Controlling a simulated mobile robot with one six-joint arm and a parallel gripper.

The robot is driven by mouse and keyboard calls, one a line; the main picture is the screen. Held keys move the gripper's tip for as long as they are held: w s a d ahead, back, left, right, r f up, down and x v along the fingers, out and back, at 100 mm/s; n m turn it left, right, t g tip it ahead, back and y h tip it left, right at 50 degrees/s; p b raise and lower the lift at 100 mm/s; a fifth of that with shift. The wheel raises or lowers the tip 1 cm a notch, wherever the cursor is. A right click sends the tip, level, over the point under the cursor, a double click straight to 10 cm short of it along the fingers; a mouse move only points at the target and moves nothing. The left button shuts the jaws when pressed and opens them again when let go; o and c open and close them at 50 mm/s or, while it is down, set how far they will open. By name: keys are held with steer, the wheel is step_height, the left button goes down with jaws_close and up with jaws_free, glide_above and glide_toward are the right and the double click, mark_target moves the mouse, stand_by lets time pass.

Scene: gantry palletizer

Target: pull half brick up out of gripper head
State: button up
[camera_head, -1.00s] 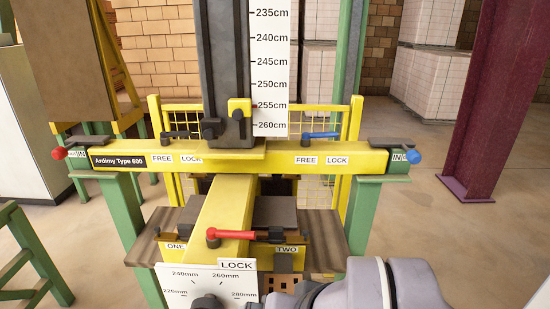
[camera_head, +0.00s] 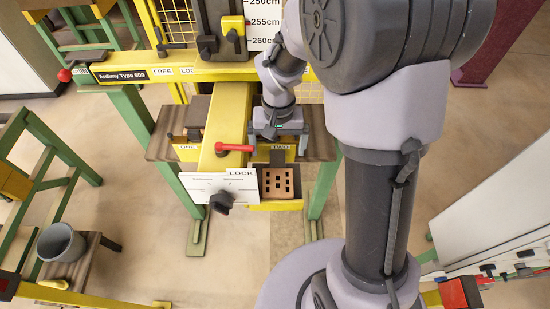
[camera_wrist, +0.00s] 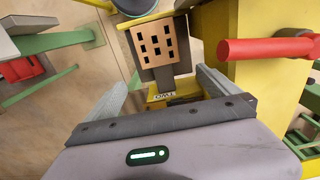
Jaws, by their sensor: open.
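The orange-brown half brick (camera_head: 280,183) with square holes sits at the front of the gripper head marked TWO (camera_head: 283,152), beneath the yellow beam's right side. It also shows in the wrist view (camera_wrist: 157,46), beyond my fingers, with a dark bar next to it. My gripper (camera_head: 280,136) is over the TWO side of the machine, behind the half brick. In the wrist view, my gripper (camera_wrist: 163,88) has its two grey fingers spread apart with nothing held between them. The fingers are apart from the half brick. How deep the half brick sits in the head is hidden.
A red lever (camera_head: 235,147) sticks out from the yellow beam close to my gripper; it looms large in the wrist view (camera_wrist: 268,48). A white dial plate with a black knob (camera_head: 221,200) hangs at the beam's front. A grey bucket (camera_head: 60,243) stands at lower left.

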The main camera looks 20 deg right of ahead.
mark_target(278, 171)
step_height(278, 171, down, 14)
steer(key=shift+f+b, duration=0.25)
steer(key=shift+b, duration=0.4)
steer(key=c, duration=1.9)
steer(key=shift+r+p, duration=1.6)
steer(key=shift+r, duration=0.95)
steer(key=shift+c, duration=0.2)
step_height(278, 171, up, 8)
steer(key=p, duration=0.5)
